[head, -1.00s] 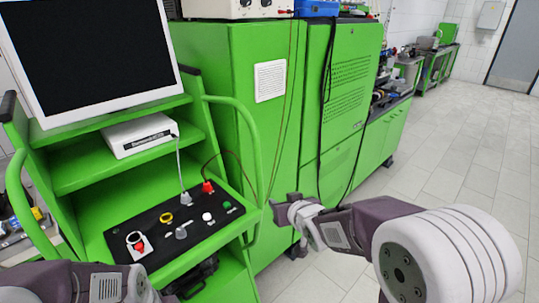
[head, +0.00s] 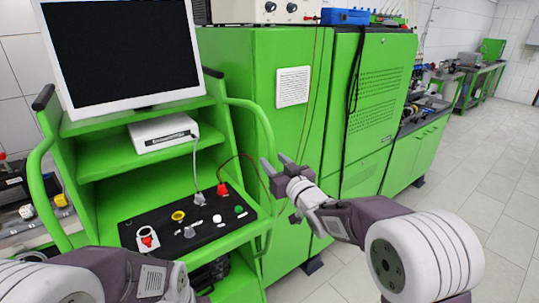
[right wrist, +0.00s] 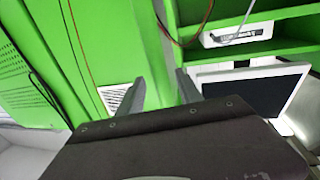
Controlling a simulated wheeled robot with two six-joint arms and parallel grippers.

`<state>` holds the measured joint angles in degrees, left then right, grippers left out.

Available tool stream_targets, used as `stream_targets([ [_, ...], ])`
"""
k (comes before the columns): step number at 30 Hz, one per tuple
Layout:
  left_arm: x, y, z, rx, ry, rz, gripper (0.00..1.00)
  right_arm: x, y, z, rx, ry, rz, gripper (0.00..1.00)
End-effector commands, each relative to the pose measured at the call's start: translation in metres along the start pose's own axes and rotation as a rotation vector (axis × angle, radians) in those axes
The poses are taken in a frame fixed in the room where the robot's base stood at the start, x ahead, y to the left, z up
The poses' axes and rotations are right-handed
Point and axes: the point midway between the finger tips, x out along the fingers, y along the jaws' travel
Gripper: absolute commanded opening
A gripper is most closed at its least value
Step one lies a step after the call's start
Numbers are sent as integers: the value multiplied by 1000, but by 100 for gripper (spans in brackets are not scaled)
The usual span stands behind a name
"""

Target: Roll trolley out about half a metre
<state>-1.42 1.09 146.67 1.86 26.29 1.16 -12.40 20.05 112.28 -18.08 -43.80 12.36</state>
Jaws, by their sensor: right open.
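The green trolley (head: 85,168) stands at left in the head view. It carries a white-framed monitor (head: 125,50), a white box (head: 162,133) on a shelf and a black control panel (head: 160,225). A curved green rail (head: 262,120) runs down its right side and another (head: 36,180) down its left. My right gripper (head: 274,166) is open and empty by the right rail; I cannot tell whether it touches. In the right wrist view its fingers (right wrist: 163,88) are apart, with the monitor (right wrist: 255,88) upside down behind. My left arm crosses the bottom left; its fingers are out of frame.
A tall green cabinet (head: 240,110) stands close on the trolley's right, with a wider green unit (head: 370,110) beside it. Thin cables hang down their fronts. A bench with parts (head: 45,215) is at far left. Tiled floor (head: 490,190) is clear at right.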

Motion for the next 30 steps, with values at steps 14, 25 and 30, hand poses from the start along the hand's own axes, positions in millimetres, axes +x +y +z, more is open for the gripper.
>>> stream_targets([
  [14,-10,0,-1,0,0,0,0,40,0,0,1,-1,1,42],
  [25,-10,0,-1,0,0,0,0,40,0,0,1,0,1,3],
  [30,-10,0,-1,0,0,0,0,40,0,0,1,-1,1,0],
])
